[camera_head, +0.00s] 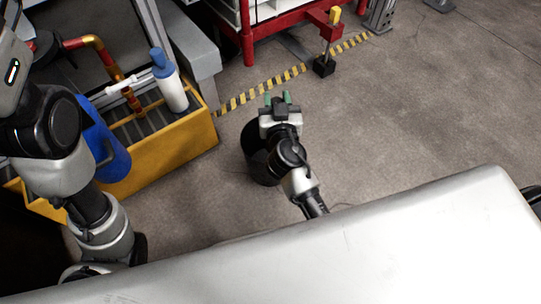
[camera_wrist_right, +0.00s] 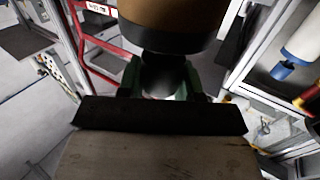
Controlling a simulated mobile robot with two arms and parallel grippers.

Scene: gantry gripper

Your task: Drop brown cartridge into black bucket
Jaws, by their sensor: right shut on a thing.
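The brown cartridge (camera_wrist_right: 172,20) fills the top middle of the right wrist view, with a black band at its near end. The green fingers of my right gripper (camera_wrist_right: 160,80) are shut on it. In the head view my right gripper (camera_head: 278,99) shows from above with its green fingertips pointing away; I cannot make out the cartridge there. The black bucket (camera_head: 256,150) stands on the floor, partly hidden under my right gripper and forearm. I cannot tell the height between them. My left arm is at the left edge; its gripper does not show.
A yellow bin (camera_head: 165,152) stands left of the bucket, with a white bottle with a blue cap (camera_head: 169,82) and a blue cylinder (camera_head: 104,142). A red frame (camera_head: 290,25) stands at the back beyond striped floor tape. Floor right of the bucket is clear.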

